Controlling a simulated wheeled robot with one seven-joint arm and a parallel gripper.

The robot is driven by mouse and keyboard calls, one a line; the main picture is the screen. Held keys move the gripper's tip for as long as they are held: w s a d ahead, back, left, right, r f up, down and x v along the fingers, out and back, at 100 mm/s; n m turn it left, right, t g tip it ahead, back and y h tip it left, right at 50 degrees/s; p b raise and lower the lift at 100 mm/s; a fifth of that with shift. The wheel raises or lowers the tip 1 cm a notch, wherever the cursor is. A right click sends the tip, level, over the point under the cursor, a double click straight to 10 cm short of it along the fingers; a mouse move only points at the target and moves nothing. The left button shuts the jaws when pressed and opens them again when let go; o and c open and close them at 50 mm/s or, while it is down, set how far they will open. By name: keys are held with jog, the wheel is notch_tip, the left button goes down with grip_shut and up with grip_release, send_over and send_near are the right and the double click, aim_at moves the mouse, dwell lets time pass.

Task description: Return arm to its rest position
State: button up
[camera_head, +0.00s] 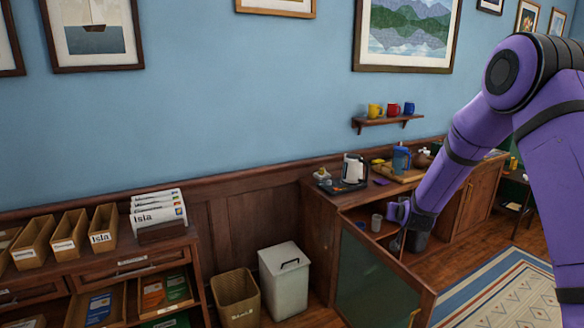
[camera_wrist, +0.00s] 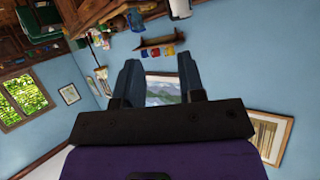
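My gripper (camera_wrist: 160,80) shows in the wrist view with its two dark fingers spread apart. Nothing is held between them; only a distant framed landscape picture (camera_wrist: 162,90) on the blue wall shows in the gap. The wrist view looks upside down, with the cabinets at the top. In the head view my purple arm bends at a high joint at the upper right, then slants down and left to in front of the counter. Its fingers cannot be made out clearly there.
A low cabinet's door (camera_head: 375,280) stands open below the arm's lower end. A kettle (camera_head: 353,169) and blue pitcher (camera_head: 401,160) stand on the counter. A white bin (camera_head: 285,282) and wicker basket (camera_head: 236,298) stand left. A mug shelf (camera_head: 386,122) hangs above.

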jog(key=s+a+r+n+g+y, duration=0.1)
jog(key=s+a+r+g, duration=0.1)
jog(key=s+r, duration=0.85)
jog(key=s+a+r+n+g+y, duration=0.1)
jog(key=s+a+r, duration=0.1)
jog(key=s+r, duration=0.85)
jog(key=s+r+g, duration=0.2)
jog(key=s, duration=1.2)
jog(key=s+r+g, duration=0.2)
jog(key=s, duration=1.3)
jog(key=shift+d+r+h, duration=0.3)
jog(key=shift+d, duration=0.05)
